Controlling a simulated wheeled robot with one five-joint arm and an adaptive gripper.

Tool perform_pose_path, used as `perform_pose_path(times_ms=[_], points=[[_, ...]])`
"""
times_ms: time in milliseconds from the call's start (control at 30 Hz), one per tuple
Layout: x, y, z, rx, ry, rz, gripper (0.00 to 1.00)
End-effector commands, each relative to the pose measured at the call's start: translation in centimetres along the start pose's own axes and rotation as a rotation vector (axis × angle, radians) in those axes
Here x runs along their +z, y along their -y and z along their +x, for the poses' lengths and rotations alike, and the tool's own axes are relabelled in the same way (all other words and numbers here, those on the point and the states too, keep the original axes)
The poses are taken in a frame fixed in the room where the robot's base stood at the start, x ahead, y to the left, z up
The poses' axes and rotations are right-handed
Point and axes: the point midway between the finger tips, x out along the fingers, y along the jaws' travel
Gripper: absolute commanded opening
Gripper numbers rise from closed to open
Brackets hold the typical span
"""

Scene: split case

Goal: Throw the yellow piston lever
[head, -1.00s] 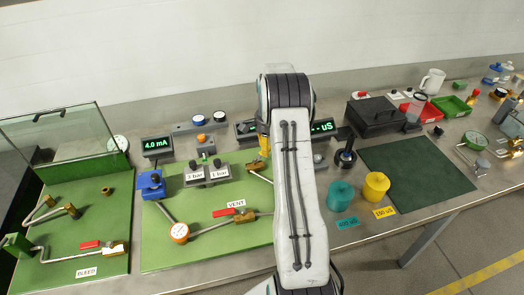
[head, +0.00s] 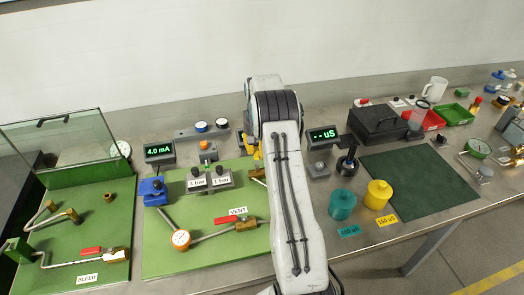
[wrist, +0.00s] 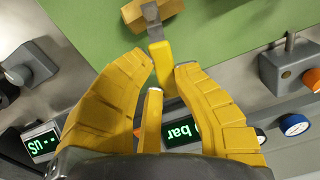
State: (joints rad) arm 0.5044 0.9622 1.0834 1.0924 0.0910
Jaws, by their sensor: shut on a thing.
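The yellow piston lever (wrist: 161,62) shows in the wrist view as a flat yellow handle on a grey metal stem, fixed to a brass body (wrist: 160,12) at the top. My gripper (wrist: 163,74) has yellow fingers on both sides of the handle and is shut on it. The handle's lower end is partly hidden among the fingers. In the head view, my arm hides the lever; the brass body (head: 258,174) and part of a yellow finger show at the arm's left edge.
The green panel (head: 205,245) carries a red-handled vent valve (head: 240,223), a gauge (head: 181,239) and a blue block (head: 152,191). Right of my arm are a uS display (head: 323,136), a teal pot (head: 342,204) and a yellow pot (head: 378,194). The dark green mat (head: 420,180) is clear.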

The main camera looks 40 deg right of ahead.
Motion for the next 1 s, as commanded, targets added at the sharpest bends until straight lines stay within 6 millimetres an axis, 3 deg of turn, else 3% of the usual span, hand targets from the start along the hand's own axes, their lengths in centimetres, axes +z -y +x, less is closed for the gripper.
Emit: perform_pose_path(times_ms=[400,1000], points=[[0.41,1.03,0.67,0.0,0.018,-0.189,0.0],[0.45,1.19,0.66,0.0,0.019,-0.221,0.0]])
